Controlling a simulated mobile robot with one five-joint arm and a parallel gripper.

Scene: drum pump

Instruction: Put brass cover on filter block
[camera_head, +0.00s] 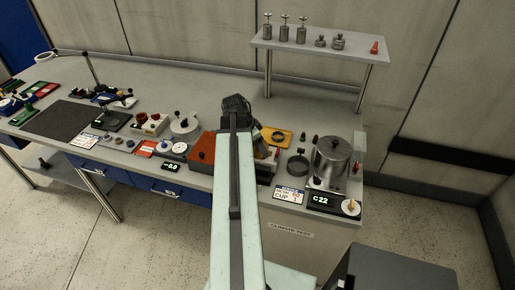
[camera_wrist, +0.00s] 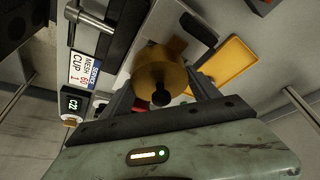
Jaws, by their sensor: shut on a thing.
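The brass cover (camera_wrist: 158,66), round with a black knob, shows in the middle of the wrist view. My gripper (camera_wrist: 160,86) is shut on it, with a finger on each side. A pale grey body (camera_wrist: 170,18) with a dark handle lies behind the cover; it may be the filter block, mostly hidden by the cover. I cannot tell whether the cover touches it. In the head view my arm hides the gripper and most of this spot.
A steel pot (camera_head: 331,158) stands to the right by the C22 display (camera_head: 322,200). An orange-red box (camera_head: 201,147) is left of my arm. A raised shelf (camera_head: 335,47) stands behind.

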